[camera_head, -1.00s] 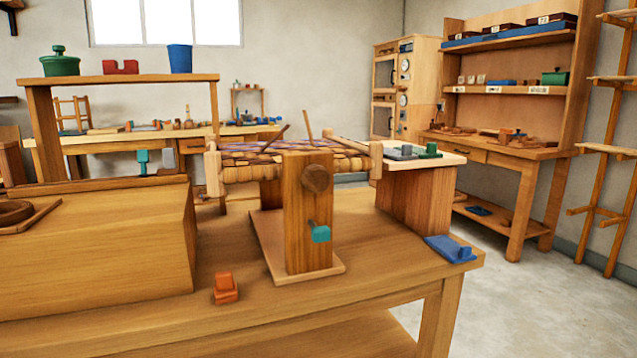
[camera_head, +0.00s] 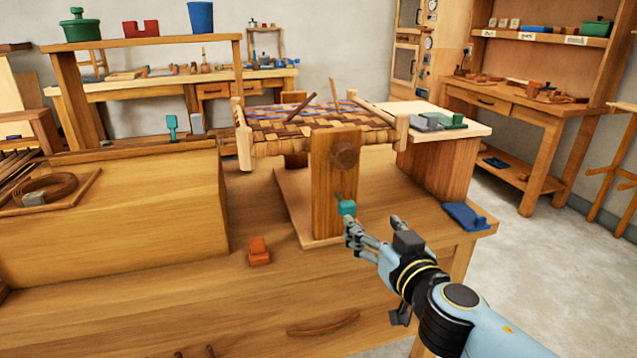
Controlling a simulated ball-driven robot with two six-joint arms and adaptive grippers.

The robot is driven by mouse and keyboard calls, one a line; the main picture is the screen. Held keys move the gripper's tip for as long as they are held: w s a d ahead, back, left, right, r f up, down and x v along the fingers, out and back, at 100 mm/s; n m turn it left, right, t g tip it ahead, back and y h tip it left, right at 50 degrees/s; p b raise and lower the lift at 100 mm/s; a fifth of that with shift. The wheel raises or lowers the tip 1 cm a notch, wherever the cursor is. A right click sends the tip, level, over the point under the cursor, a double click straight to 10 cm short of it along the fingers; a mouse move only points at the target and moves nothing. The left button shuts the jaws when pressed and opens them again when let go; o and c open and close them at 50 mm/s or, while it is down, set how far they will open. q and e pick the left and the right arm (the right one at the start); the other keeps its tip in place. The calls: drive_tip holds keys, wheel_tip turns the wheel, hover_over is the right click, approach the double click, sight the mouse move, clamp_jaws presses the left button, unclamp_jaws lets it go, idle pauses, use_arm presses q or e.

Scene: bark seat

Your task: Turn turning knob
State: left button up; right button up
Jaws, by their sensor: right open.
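A wooden post (camera_head: 327,200) stands upright on a flat wooden base (camera_head: 290,205) on the bench, in front of a seat with a woven bark top (camera_head: 300,122). A round dark wooden knob (camera_head: 345,157) sits high on the post's front face. Lower down, a small teal block (camera_head: 347,208) sticks out from the post on a thin stem. My right gripper (camera_head: 372,228) is open and empty, with its fingers just below and right of the teal block. I cannot tell whether a fingertip touches it. My left gripper is out of view.
An orange block (camera_head: 259,252) lies on the bench left of the post. A blue piece (camera_head: 465,216) lies at the bench's right edge. A large wooden box (camera_head: 110,220) fills the left side. Bare bench top lies around the orange block.

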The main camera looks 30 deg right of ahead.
drive_tip(key=t+p, duration=0.1)
drive_tip(key=p, duration=0.1)
approach(347, 162)
drive_tip(key=shift+n, duration=0.3)
drive_tip(key=p+x, duration=0.1)
drive_tip(key=x, duration=1)
drive_tip(key=shift+w+p, duration=0.1)
drive_tip(key=shift+p, duration=0.25)
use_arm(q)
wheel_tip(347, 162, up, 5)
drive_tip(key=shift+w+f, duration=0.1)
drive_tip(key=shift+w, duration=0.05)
use_arm(e)
drive_tip(key=c, duration=1.2)
